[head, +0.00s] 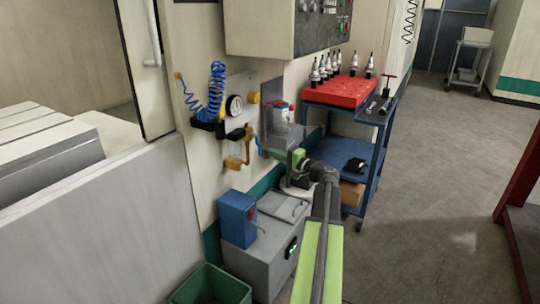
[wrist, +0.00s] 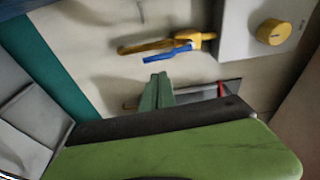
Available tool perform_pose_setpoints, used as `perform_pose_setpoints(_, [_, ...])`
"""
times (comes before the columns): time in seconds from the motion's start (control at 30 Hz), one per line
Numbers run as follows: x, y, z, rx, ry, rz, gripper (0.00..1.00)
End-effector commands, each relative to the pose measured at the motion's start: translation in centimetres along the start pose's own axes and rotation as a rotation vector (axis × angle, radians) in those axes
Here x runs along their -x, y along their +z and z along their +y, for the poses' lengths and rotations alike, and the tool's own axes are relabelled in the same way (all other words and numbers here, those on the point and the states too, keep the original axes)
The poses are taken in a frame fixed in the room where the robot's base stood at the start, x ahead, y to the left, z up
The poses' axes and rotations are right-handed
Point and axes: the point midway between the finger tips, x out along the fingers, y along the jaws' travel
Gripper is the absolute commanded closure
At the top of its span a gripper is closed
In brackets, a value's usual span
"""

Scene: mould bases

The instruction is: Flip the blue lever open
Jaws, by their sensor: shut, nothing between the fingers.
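The blue lever (wrist: 168,53) shows in the wrist view, beside a yellow fitting (wrist: 190,39) on the pale wall panel. In the wrist view the fingertips are just below the lever, with a visible gap in the picture; the depth gap cannot be told. In the head view my gripper (head: 298,157) is to the right of the lever, and its fingers are partly hidden by my wrist.
A yellow knob (wrist: 273,32) sits on a pale box. Coiled blue hose (head: 215,92) and a gauge (head: 234,106) are on the wall. A blue cart (head: 375,155) with a red holder (head: 345,92) stands right. A grey cabinet (head: 265,250) stands below.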

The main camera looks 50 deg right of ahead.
Motion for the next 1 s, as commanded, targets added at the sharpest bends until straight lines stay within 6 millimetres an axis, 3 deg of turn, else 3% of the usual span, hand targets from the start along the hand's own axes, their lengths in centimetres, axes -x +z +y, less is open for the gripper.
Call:
perform_pose_setpoints(0.2, [6.1,-0.3,0.0,0.0,0.0,0.008,1.0])
perform_pose_setpoints(0.4, [9.4,-0.3,0.0,0.0,0.0,0.005,1.0])
perform_pose_setpoints(0.57, [10.2,-0.2,0.0,0.0,0.0,0.003,1.0])
perform_pose_setpoints(1.0, [10.1,-0.2,0.0,-0.001,0.0,0.001,1.0])
